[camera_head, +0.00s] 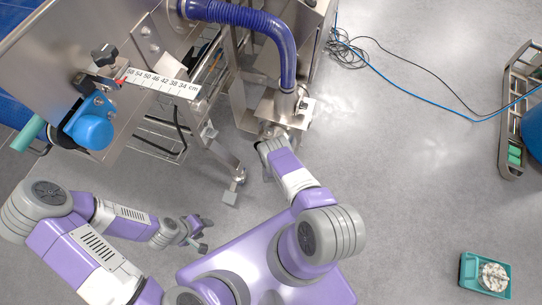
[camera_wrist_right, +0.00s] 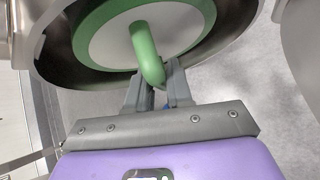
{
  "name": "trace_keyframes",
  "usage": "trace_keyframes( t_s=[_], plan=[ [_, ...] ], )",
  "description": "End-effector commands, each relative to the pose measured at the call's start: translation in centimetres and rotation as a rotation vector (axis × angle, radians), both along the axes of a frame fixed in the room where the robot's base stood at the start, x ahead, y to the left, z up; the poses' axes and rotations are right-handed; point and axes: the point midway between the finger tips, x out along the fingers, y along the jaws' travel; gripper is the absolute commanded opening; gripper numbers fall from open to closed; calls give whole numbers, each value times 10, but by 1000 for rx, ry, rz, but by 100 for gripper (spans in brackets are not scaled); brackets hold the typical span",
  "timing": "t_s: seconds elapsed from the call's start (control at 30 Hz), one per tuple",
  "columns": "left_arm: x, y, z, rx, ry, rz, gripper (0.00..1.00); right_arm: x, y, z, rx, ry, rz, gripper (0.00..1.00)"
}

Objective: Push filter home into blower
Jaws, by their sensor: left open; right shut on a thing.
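The filter (camera_wrist_right: 108,42) shows in the right wrist view as a round pale face with a green rim and a green bar handle (camera_wrist_right: 143,45). It sits within the round metal mouth of the blower (camera_wrist_right: 238,25); how deep it sits I cannot tell. My right gripper (camera_wrist_right: 158,82) is shut on the green handle. In the head view the blower (camera_head: 278,108) is the steel unit under the blue hose, and my right arm reaches up to it; the filter and right fingertips are hidden there. My left gripper (camera_head: 198,236) is open and empty, low above the floor.
The blue hose (camera_head: 262,22) runs into the top of the blower. A steel conveyor frame with a ruler scale (camera_head: 160,82) and a blue motor (camera_head: 92,128) stands at left. Cables (camera_head: 350,48) lie on the floor. A teal tray (camera_head: 485,275) lies at lower right. Floor at right is mostly clear.

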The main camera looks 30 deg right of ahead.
Motion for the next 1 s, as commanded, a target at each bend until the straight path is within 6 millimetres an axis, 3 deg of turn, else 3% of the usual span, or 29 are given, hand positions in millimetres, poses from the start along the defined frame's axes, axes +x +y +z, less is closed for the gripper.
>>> trace_keyframes(
  t_s=[0.87, 0.9, 0.93, 1.0],
  plan=[
    [0, 0, 0, 0, 0, 0, 46, 21, -25, 1, -1, -4, -2, 0],
    [0, 0, 0, 0, 0, 0, 46, 21, -25, 1, -1, -4, -2, 16],
    [0, 0, 0, 0, 0, 0, 46, 22, -25, 1, -1, -4, -2, 12],
    [0, 0, 0, 0, 0, 0, 46, 22, -25, 1, -2, -4, -2, 12]
  ],
)
